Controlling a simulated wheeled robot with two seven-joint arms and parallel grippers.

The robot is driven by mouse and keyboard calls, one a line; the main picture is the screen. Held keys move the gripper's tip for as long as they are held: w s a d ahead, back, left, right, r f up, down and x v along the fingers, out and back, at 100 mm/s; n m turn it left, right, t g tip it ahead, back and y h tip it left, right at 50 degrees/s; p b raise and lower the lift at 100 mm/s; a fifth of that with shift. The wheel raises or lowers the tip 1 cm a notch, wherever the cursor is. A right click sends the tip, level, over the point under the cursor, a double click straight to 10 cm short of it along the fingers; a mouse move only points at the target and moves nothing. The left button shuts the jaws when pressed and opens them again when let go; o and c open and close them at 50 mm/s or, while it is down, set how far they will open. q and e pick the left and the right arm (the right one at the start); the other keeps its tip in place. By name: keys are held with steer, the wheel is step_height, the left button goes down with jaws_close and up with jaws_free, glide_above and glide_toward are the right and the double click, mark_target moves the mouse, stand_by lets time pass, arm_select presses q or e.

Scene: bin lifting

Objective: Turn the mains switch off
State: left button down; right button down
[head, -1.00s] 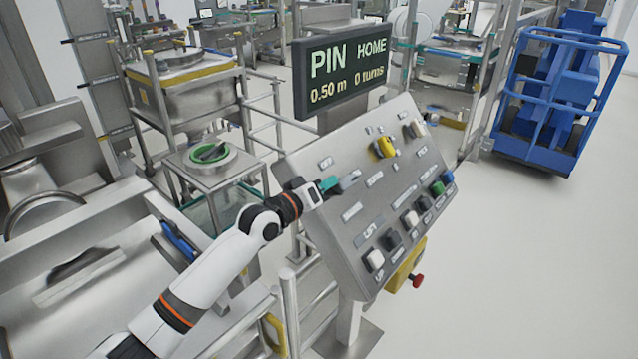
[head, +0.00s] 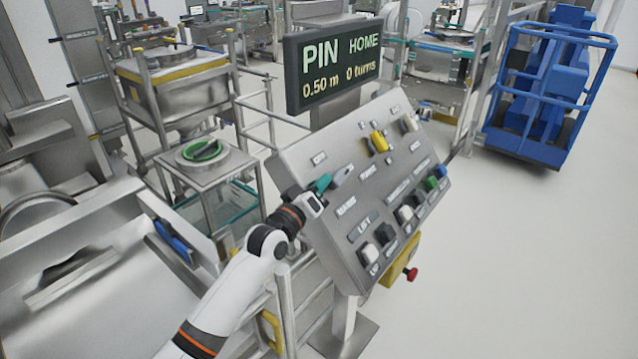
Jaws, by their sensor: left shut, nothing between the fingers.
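The grey control panel (head: 300,240) stands tilted on a post in the middle of the head view. A grey switch handle (head: 344,173) sits at its left side, above a label that seems to read MAINS (head: 346,207). My left gripper (head: 323,182), with teal fingers, is shut and empty at the left side of this handle. The fingers point up and to the right and overlap the handle's lower left end; I cannot tell whether they touch it. They partly hide the switch's base. My right gripper is not in view.
A red emergency knob (head: 411,274) is below. The display (head: 330,75) reads PIN HOME, 0.50 m, 0 turns. Metal railings (head: 285,300) stand near my left arm.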

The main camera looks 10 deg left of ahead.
mark_target(330, 210)
arm_select(q)
steer(key=shift+s+d+f, duration=0.15)
steer(key=shift+d+f, duration=0.05)
steer(key=shift+f, duration=0.1)
steer(key=shift+s+d+f, duration=0.15)
steer(key=shift+d+f, duration=0.15)
steer(key=shift+f, duration=0.15)
steer(key=shift+d+f+b, duration=0.3)
steer(key=shift+d+f, duration=0.35)
